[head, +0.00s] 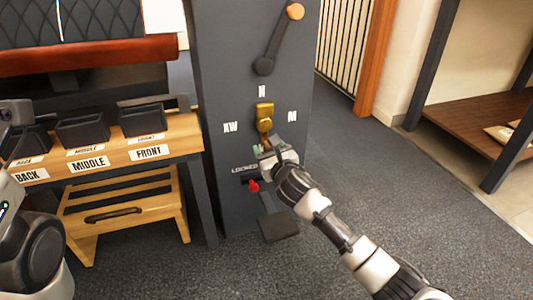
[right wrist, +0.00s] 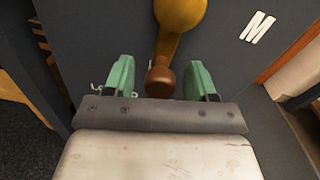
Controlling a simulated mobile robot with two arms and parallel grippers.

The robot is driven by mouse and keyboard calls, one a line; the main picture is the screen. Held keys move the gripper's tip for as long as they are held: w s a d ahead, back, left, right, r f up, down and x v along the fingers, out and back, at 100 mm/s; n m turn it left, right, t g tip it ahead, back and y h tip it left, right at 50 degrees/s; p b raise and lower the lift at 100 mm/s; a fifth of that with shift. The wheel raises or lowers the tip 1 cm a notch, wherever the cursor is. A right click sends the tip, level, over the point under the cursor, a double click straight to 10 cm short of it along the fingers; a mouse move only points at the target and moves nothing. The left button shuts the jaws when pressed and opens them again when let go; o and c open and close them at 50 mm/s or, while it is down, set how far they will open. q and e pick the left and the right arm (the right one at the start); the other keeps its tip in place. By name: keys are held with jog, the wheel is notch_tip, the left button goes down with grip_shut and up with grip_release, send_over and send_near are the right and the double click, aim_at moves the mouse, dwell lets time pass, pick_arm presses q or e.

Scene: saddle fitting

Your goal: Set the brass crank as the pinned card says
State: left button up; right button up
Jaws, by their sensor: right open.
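The brass crank (head: 264,115) is on the dark grey post, with its arm pointing down from the pivot. White letter labels surround it: one above that looks like N (head: 262,91), one at left that I cannot read surely (head: 231,127), and M (head: 292,116) at right. My right gripper (head: 266,150) is at the crank's lower end. In the right wrist view, the crank's brown knob (right wrist: 160,80) sits between the open green-padded fingers, with a gap on each side. My left arm shows at the left edge, its fingers out of sight. I see no pinned card.
A dark lever with an orange knob (head: 295,12) is higher on the post. A red-tipped lever (head: 254,187) by a LOCKED label and a dark pedal (head: 279,226) are below. A wooden bench (head: 180,136) with labelled black bins stands left. Floor at right is clear.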

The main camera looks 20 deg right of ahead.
jog(key=shift+w+a, duration=0.1)
jog(key=shift+w, duration=0.7)
grip_shut()
